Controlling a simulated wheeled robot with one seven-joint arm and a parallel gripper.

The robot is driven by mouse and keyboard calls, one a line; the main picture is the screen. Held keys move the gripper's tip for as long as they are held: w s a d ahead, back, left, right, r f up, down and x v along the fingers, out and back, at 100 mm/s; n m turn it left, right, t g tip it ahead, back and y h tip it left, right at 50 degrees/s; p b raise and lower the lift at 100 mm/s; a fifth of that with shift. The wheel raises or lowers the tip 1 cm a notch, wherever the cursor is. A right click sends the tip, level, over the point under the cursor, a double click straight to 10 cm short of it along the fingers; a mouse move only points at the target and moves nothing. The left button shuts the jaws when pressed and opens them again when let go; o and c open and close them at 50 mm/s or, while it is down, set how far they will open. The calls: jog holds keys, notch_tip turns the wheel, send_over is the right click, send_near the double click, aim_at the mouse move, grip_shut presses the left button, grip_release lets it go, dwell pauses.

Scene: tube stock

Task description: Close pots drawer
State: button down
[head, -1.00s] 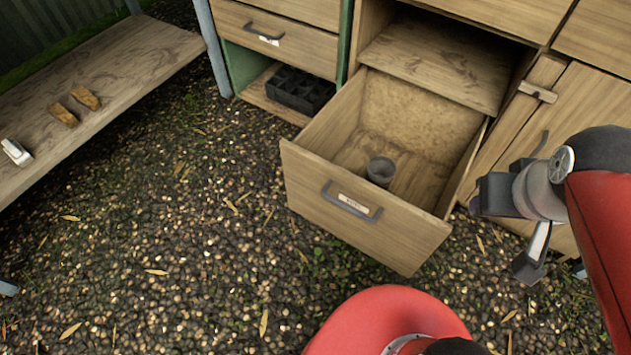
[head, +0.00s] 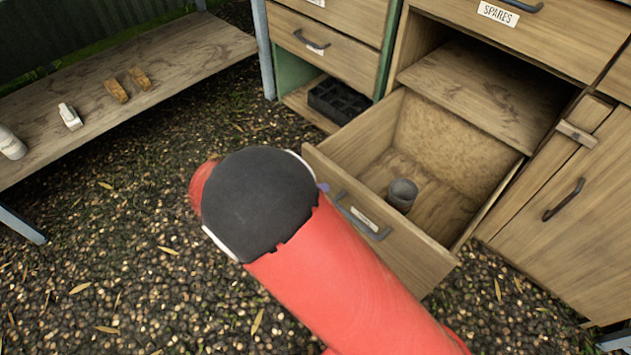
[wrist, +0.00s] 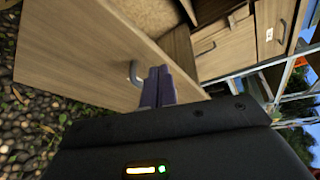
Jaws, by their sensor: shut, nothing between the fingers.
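The pots drawer (head: 390,262) is wooden and stands pulled well out of the cabinet, with a dark handle (head: 362,218) and a small label on its front. A grey pot (head: 402,194) stands inside it. In the head view my red arm covers part of the drawer front and hides most of my gripper. In the wrist view my gripper (wrist: 158,85) has its purple fingers together with nothing between them. They are close to the drawer front (wrist: 85,60), beside its handle (wrist: 134,73); I cannot tell whether they touch.
A drawer labelled SPARES (head: 470,25) is above the opening, and a cupboard door (head: 565,210) is at the right. A low wooden bench (head: 150,65) with small items stands at the left. The gravel floor (head: 130,240) between is clear.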

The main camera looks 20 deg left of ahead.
jog(key=s+a+f+n+t+y, duration=0.3)
jog(key=s+a+f+n+t, duration=0.25)
jog(key=a+n, duration=0.25)
jog(key=x, duration=1.3)
jog(key=shift+d+y+b, duration=0.2)
jog(key=shift+y+b, duration=0.1)
jog(key=shift+b, duration=0.05)
jog(key=shift+w+f, duration=0.1)
